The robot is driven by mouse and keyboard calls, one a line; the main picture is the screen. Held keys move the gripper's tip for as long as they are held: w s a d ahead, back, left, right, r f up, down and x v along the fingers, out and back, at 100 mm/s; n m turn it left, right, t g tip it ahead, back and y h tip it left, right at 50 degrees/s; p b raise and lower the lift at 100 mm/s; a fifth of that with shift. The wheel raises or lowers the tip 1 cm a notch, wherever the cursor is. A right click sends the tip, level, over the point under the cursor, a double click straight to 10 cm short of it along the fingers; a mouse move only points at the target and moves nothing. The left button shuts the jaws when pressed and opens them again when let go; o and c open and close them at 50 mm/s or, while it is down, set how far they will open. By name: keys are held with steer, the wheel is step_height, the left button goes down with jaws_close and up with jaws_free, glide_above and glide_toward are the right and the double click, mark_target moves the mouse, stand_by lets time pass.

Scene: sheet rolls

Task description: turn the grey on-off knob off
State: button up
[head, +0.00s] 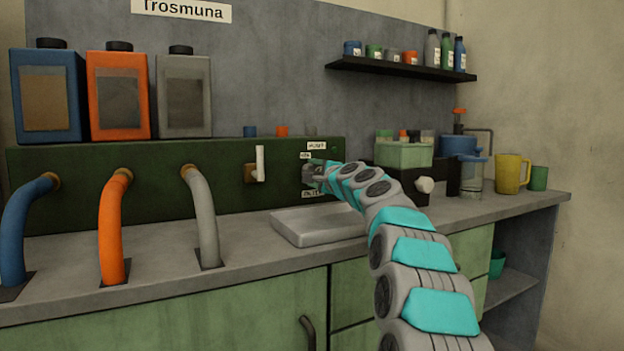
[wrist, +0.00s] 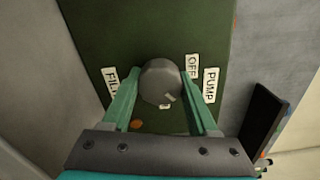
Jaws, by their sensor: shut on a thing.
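The grey on-off knob (wrist: 160,80) is round and sits on the dark green panel (wrist: 145,25). A small light pointer mark shows on its lower right edge in the wrist view. Another label below the knob is mostly hidden. My gripper (wrist: 161,84) has its green fingers on either side of the knob, shut on it. In the head view my gripper (head: 318,177) hides most of the knob.
A white lever (head: 260,163) sticks out of the panel left of my gripper. A shallow grey tray (head: 290,232) lies on the counter below. Blue, orange and grey hoses (head: 205,215) stand to the left. A container with a white knob (head: 424,185) is right of my arm.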

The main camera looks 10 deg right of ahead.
steer(key=n+b, duration=0.1)
steer(key=n, duration=0.1)
steer(key=n+b, duration=0.1)
steer(key=n, duration=0.1)
steer(key=n+b, duration=0.1)
steer(key=n, duration=0.1)
steer(key=shift+a+f+b, duration=0.1)
steer(key=shift+f+b, duration=0.15)
steer(key=shift+b, duration=0.1)
steer(key=shift+n+b, duration=0.85)
steer(key=shift+n, duration=1.05)
steer(key=shift+r, duration=0.15)
steer(key=o, duration=1.4)
steer(key=shift+r, duration=0.1)
steer(key=shift+s, duration=0.1)
